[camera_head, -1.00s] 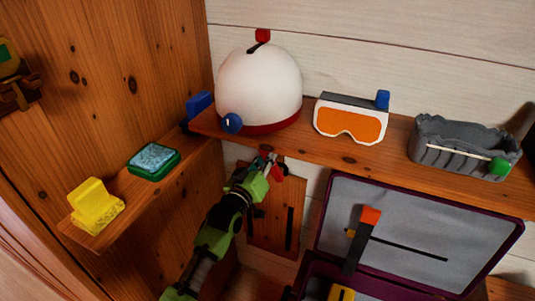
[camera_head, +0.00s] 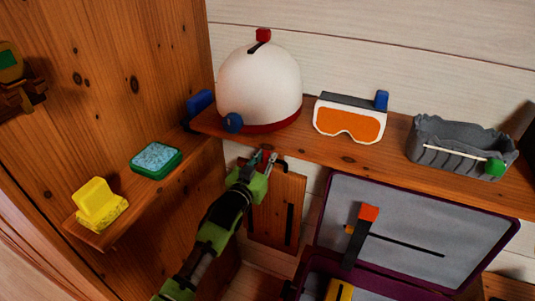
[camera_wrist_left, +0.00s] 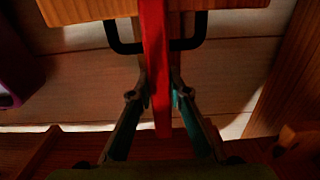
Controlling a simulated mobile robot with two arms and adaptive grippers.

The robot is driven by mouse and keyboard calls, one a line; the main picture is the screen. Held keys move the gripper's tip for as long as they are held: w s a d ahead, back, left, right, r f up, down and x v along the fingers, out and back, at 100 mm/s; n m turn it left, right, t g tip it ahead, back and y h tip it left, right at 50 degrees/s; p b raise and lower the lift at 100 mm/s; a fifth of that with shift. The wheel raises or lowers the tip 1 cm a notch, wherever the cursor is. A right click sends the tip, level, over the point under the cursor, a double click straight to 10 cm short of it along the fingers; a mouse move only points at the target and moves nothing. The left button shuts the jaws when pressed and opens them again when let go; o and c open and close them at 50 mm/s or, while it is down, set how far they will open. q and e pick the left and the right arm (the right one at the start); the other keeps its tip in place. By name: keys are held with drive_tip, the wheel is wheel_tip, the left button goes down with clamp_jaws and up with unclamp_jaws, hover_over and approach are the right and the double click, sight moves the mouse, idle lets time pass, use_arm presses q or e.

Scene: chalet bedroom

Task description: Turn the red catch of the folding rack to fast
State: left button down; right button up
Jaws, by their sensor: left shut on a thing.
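The folding rack is a wooden panel (camera_head: 275,215) with dark slots, hanging below the shelf in the head view. Its red catch (camera_wrist_left: 156,60) is a long red bar in the left wrist view, running from the top edge down between the fingers. My left gripper (camera_head: 264,157) is at the top of the panel, just under the shelf edge. In the wrist view its two fingertips (camera_wrist_left: 158,96) are shut on the red catch from both sides. The catch is mostly hidden by the gripper in the head view. A black bracket (camera_wrist_left: 189,43) shows behind the catch. My right gripper is not in view.
The shelf (camera_head: 330,145) above carries a white helmet (camera_head: 260,85), orange goggles (camera_head: 350,122) and a grey tray (camera_head: 455,155). An open purple-edged case (camera_head: 420,215) stands right of the rack. A yellow block (camera_head: 97,205) and a green-edged box (camera_head: 155,162) lie on the left ledge.

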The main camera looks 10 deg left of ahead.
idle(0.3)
use_arm(q)
drive_tip(key=c, duration=2.2)
unclamp_jaws()
drive_tip(key=shift+o, duration=0.2)
drive_tip(key=shift+s, duration=0.1)
drive_tip(key=s+a, duration=0.2)
drive_tip(key=s, duration=0.9)
drive_tip(key=shift+s+a, duration=0.2)
drive_tip(key=shift+s, duration=0.15)
